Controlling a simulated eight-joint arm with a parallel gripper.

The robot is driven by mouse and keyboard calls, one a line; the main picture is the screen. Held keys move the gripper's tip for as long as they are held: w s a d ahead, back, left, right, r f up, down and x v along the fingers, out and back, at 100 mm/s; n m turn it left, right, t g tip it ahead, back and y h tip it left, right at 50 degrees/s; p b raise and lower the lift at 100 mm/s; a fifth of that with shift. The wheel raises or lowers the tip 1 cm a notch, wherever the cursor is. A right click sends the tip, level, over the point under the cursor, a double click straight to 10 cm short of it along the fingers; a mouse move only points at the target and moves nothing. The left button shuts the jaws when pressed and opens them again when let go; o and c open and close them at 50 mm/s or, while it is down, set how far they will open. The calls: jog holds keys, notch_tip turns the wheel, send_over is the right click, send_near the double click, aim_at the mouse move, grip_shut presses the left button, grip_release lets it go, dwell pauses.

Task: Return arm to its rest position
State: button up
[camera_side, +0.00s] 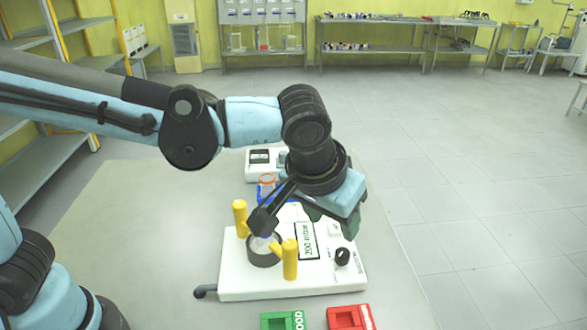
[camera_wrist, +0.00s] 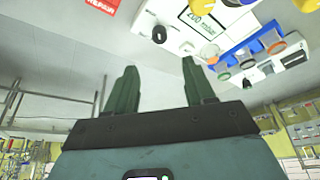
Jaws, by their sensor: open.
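My gripper (camera_side: 332,222) has dark green fingers and hangs over the right part of a white device on the table. In the wrist view my gripper (camera_wrist: 160,85) has its two fingers well apart, with nothing between them. The white device (camera_side: 235,280) has two yellow uprights (camera_side: 290,260), a dark ring, a "200 mbar" display (camera_side: 307,240) and a black knob (camera_side: 342,257). My wrist hides part of its back. Whether glass sits in the ring is unclear. The device also shows at the top of the wrist view (camera_wrist: 175,15).
A green box (camera_side: 283,320) and a red box (camera_side: 350,318) lie at the near edge. Behind the device stand a smaller white unit (camera_side: 255,170) and a blue holder with an orange ring (camera_side: 267,179). The table's left part (camera_side: 150,230) is clear. Shelves and benches stand farther back.

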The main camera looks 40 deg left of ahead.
jog(key=shift+a, duration=0.1)
jog(key=s+a+f+t, duration=0.1)
jog(key=s+a, duration=0.2)
jog(key=a, duration=0.8)
jog(key=s+a+t, duration=0.1)
jog(key=s+a, duration=0.2)
jog(key=a, duration=0.8)
jog(key=shift+f+t, duration=0.4)
jog(key=shift+c, duration=0.3)
